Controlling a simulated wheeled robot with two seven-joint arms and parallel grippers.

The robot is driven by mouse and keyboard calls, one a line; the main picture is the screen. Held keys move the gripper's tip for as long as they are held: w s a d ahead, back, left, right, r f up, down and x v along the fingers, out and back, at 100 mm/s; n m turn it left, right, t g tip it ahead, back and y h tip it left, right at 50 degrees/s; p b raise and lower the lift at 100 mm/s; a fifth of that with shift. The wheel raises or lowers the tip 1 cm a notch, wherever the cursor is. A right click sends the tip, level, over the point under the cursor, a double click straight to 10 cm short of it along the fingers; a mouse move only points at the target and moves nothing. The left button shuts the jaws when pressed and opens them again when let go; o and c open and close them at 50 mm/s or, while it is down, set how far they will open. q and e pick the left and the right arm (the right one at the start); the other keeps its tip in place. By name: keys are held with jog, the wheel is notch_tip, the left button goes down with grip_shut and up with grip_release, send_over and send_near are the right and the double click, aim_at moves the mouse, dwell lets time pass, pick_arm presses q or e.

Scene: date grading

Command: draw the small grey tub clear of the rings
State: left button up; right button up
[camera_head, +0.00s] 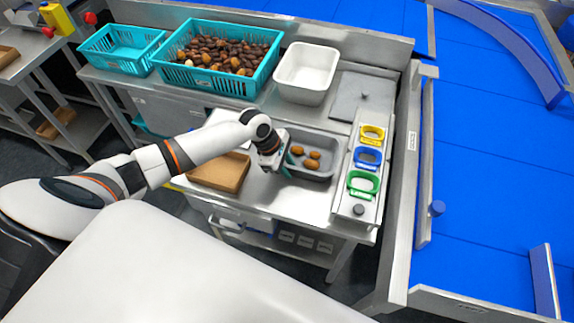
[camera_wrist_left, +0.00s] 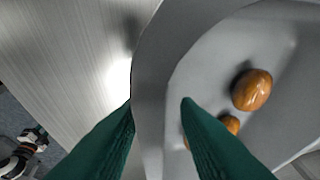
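The small grey tub (camera_head: 325,174) sits on the steel bench with a few brown dates (camera_head: 312,163) in it. It is close to the left side of the ring rack. The rings stand in a row on the rack: yellow (camera_head: 372,133), blue (camera_head: 367,157) and green (camera_head: 362,185). My left gripper (camera_head: 286,168) is at the tub's left wall. In the left wrist view its dark green fingers (camera_wrist_left: 158,103) are apart, one on each side of the tub's rim (camera_wrist_left: 150,75); contact cannot be told. Dates (camera_wrist_left: 252,90) show inside. My right gripper is not in view.
A brown tray (camera_head: 220,172) lies left of the tub. Behind are a teal crate of dates (camera_head: 205,84), a white bin (camera_head: 306,72) and a flat grey plate (camera_head: 362,96). A raised metal edge (camera_head: 405,160) and blue conveyor (camera_head: 480,180) lie right of the rack.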

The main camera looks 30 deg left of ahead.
pick_arm(q)
jog(key=v, duration=1.2)
dwell(0.4)
